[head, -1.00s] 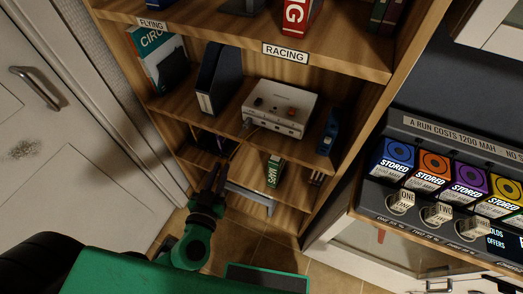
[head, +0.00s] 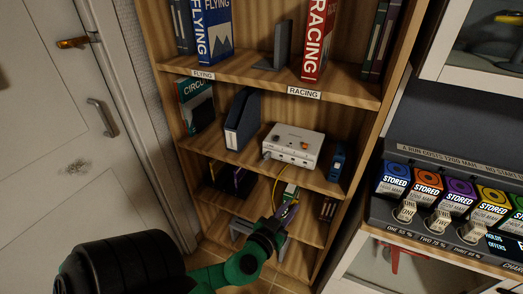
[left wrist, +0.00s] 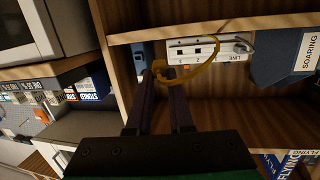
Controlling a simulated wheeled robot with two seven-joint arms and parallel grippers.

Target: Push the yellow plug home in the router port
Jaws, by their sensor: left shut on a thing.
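The white router (head: 292,147) stands on the middle shelf with its ports facing out. In the left wrist view the router (left wrist: 208,48) looks upside down, with dark square ports and a LINE label. My left gripper (head: 286,214) is below and in front of it, apart from it. In the left wrist view my left gripper (left wrist: 160,80) is shut on the yellow plug (left wrist: 159,66) at its fingertips. The yellow cable (left wrist: 212,68) loops from there past the router front; the cable (head: 275,185) also hangs below the router in the head view. My right gripper is not in view.
A dark blue file holder (head: 243,120) stands left of the router and a blue object (head: 338,162) right of it. A counter with STORED boxes (head: 427,182) is at right.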

